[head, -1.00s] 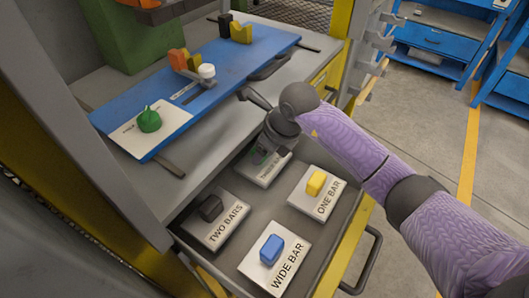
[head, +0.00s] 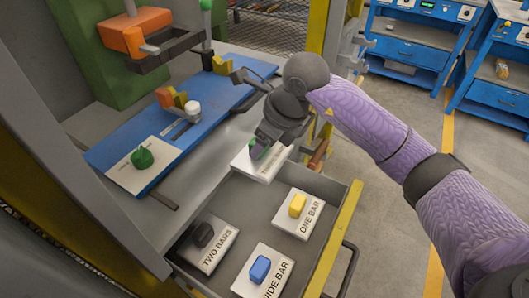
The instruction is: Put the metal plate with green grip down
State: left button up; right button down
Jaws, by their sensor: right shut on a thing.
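My right gripper (head: 264,143) reaches in from the right and points down, shut on the green grip of a white-faced metal plate (head: 262,167). The grip is mostly hidden by the jaws, and the plate's lettering cannot be read. The plate is at the far end of the open drawer (head: 262,198), seemingly raised near its rim; the exact gap below is unclear. Another pale plate with a rounded green grip (head: 142,158) lies at the near left end of the blue board (head: 125,140). My left gripper is not in view.
In the drawer lie plates with a yellow grip (head: 298,205), a black grip (head: 203,235) and a blue grip (head: 260,268). Orange and yellow blocks (head: 172,99) and a white knob (head: 193,108) sit on the board. Grey worktop (head: 210,150) is bare beside the board.

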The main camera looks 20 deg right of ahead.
aim_at(263, 175)
jog(key=shift+r, duration=0.6)
jog(key=shift+s+a+f+n+g, duration=0.2)
jog(key=shift+s+n+g, duration=0.1)
jog(key=shift+n, duration=0.6)
jog(key=s+n+g, duration=0.1)
jog(key=n, duration=0.2)
jog(key=s+a+n+g+y, duration=0.1)
jog(key=n, duration=0.3)
jog(key=s+n+g, duration=0.2)
jog(key=n, duration=0.2)
jog(key=shift+a+f+y, duration=0.25)
jog(key=shift+a+y, duration=0.05)
jog(key=shift+a, duration=0.05)
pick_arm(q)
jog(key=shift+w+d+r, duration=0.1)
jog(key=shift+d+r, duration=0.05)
pick_arm(e)
jog(key=s+n+g+h, duration=0.1)
jog(key=n, duration=0.4)
jog(key=s+n+g+h, duration=0.1)
jog(key=s+n+h, duration=0.1)
jog(key=n, duration=0.3)
jog(key=s+r+n+g+h, duration=0.1)
jog(key=s+n, duration=0.1)
jog(key=n, duration=0.3)
jog(key=shift+s+d+n, duration=0.15)
jog(key=shift+d+n, duration=0.1)
jog(key=shift+n, duration=0.05)
